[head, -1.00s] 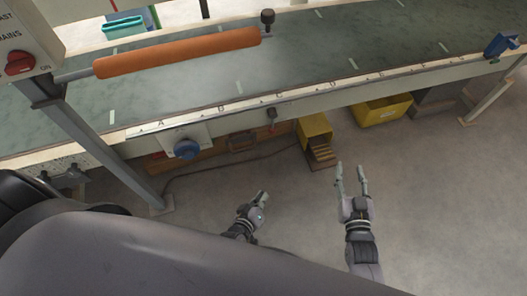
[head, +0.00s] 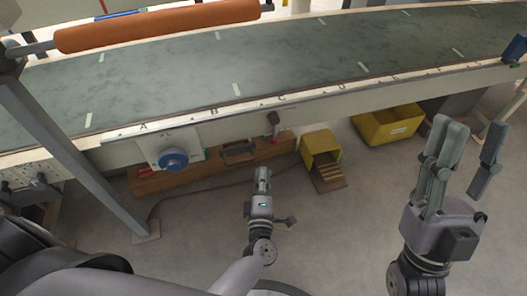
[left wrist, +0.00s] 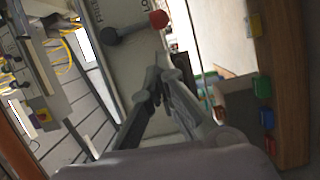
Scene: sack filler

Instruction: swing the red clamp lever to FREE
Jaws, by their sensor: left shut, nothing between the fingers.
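In the left wrist view, a dark lever with a red ball knob (left wrist: 158,19) lies across a pale panel (left wrist: 135,70). Its dark round hub (left wrist: 108,36) is at the left and the red end at the right. In the head view my left gripper (head: 262,172) is in front of the conveyor's front rail. My right gripper (head: 468,145) is open and empty at the right. I cannot make out the red knob in the head view.
The long green-topped bench (head: 290,65) runs across the back. A blue knob (head: 173,159) and a dark handle (head: 273,122) are on its front. Yellow bins (head: 388,124) and a wooden box (head: 150,181) stand below. A grey post (head: 70,150) rises at left.

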